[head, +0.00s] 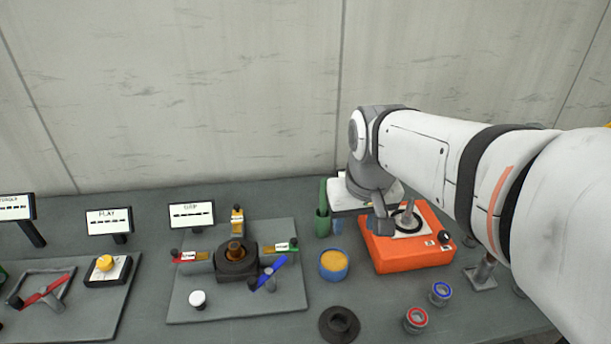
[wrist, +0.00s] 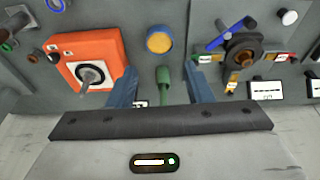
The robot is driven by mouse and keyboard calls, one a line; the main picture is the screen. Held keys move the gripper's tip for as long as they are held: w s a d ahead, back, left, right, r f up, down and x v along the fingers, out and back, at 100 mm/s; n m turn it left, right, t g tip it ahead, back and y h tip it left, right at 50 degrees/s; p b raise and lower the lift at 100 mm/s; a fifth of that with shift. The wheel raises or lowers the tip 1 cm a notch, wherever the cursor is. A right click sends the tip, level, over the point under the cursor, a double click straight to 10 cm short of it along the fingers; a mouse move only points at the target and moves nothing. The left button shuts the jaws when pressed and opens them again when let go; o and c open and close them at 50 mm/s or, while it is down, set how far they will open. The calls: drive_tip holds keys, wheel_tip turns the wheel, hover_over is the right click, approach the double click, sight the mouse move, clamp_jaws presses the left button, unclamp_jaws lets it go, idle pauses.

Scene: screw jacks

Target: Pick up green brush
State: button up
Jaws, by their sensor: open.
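The green brush (head: 323,192) stands upright at the back of the bench, with a green cup-shaped lower part (head: 322,224). It is just left of my gripper in the head view. In the wrist view, a green shape that appears to be the brush (wrist: 164,88) shows between the two blue fingers. My gripper (wrist: 162,80) is open and nothing is held. The fingers are apart from the green shape, one on each side in the picture. How far it lies beyond the fingertips I cannot tell. In the head view my wrist partly hides the fingers.
An orange box (head: 410,254) with a grey lever is close to the right. A blue cup with yellow contents (head: 334,265) stands in front. A grey plate (head: 190,305) with a blue-handled fixture lies left. The wall (head: 200,90) is behind.

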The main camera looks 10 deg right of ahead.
drive_tip(key=w+g, duration=0.2)
drive_tip(key=w, duration=1.3)
drive_tip(key=n+b, duration=0.1)
drive_tip(key=b, duration=0.1)
hover_over(324, 188)
drive_tip(key=w, duration=0.1)
drive_tip(key=shift+g, duration=0.4)
drive_tip(key=f, duration=0.6)
drive_tip(key=shift+w, duration=0.2)
drive_tip(key=shift+w+f, duration=0.2)
drive_tip(key=shift+f, duration=0.35)
drive_tip(key=f, duration=0.2)
drive_tip(key=f+p, duration=0.1)
drive_tip(key=f, duration=0.1)
drive_tip(key=f+p, duration=0.1)
drive_tip(key=f, duration=0.2)
drive_tip(key=shift+s+d, duration=0.1)
drive_tip(key=shift+s, duration=0.2)
clamp_jaws()
